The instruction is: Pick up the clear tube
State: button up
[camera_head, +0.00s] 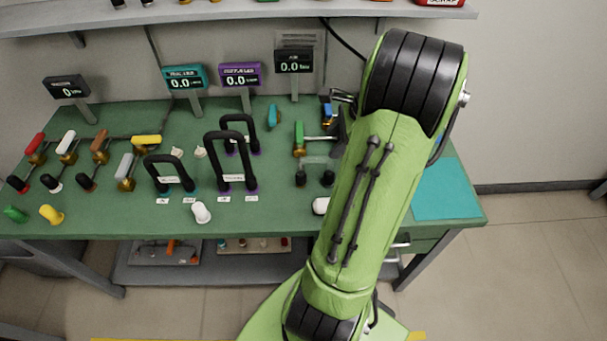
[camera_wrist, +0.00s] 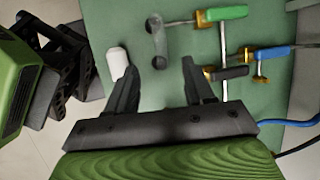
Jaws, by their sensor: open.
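The clear tube (camera_head: 316,160) is a small see-through bent tube with black ends, on the green table just left of my arm in the head view. In the wrist view the clear tube (camera_wrist: 158,38) is ahead of my gripper (camera_wrist: 160,70), roughly centred between the fingers. One black end shows near the fingertip gap. The gripper is open with nothing held between its fingers. I cannot tell its height above the table. In the head view my arm hides most of the gripper.
A white rounded piece (camera_wrist: 118,62) lies close to the left finger. Black handles (camera_head: 231,160) stand left on the green table (camera_head: 110,220).

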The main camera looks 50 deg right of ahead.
aim_at(320, 157)
jog(key=b+x, duration=0.4)
jog(key=x, duration=0.8)
jog(key=shift+w+f, duration=0.1)
jog(key=shift+c, duration=0.6)
grip_shut()
